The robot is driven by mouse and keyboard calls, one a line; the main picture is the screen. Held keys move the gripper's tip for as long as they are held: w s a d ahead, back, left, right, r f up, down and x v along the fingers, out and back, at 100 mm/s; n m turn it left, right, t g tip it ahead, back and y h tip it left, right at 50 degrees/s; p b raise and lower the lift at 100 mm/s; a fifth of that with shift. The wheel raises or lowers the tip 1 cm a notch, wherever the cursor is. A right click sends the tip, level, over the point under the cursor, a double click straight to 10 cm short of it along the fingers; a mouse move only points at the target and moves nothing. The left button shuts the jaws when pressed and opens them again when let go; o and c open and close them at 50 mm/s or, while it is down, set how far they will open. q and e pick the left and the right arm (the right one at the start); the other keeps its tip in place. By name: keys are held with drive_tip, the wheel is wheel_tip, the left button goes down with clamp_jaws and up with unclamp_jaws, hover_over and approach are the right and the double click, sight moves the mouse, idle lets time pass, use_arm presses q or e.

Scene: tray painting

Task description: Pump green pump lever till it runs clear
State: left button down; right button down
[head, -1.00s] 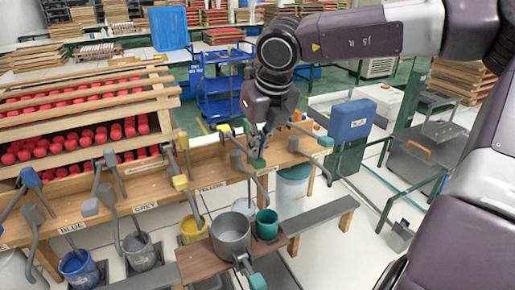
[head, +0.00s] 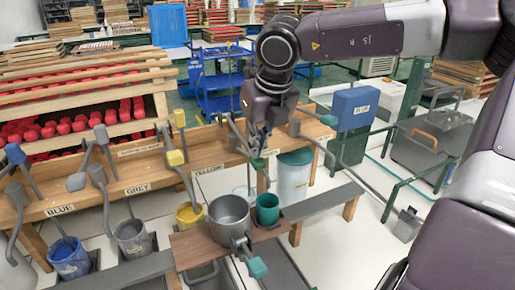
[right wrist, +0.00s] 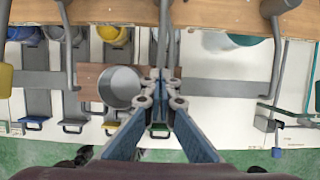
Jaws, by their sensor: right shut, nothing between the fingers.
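The green pump lever's handle (head: 258,163) is in the head view, just below the fingers of my right gripper (head: 257,148). That gripper points down and is shut with nothing between its fingers; whether it touches the lever is unclear. In the right wrist view its fingertips (right wrist: 161,86) meet in front of grey pump rods. A grey pot (head: 229,213) with a teal-ended handle (head: 257,267) stands on a brown board below, and also shows in the right wrist view (right wrist: 120,87). Any liquid from the green pump's spout is hidden. My left gripper is not in view.
A teal cup (head: 267,209) stands right of the pot. Yellow (head: 190,214), grey (head: 132,237) and blue (head: 69,257) buckets stand left, below other levers on the wooden bench (head: 130,190). A blue box (head: 356,108) stands at the right.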

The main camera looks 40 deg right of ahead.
drive_tip(key=shift+f+b, duration=0.55)
drive_tip(key=shift+f, duration=0.3)
wheel_tip(320, 180, up, 11)
drive_tip(key=p, duration=0.7)
drive_tip(key=shift+r, duration=0.15)
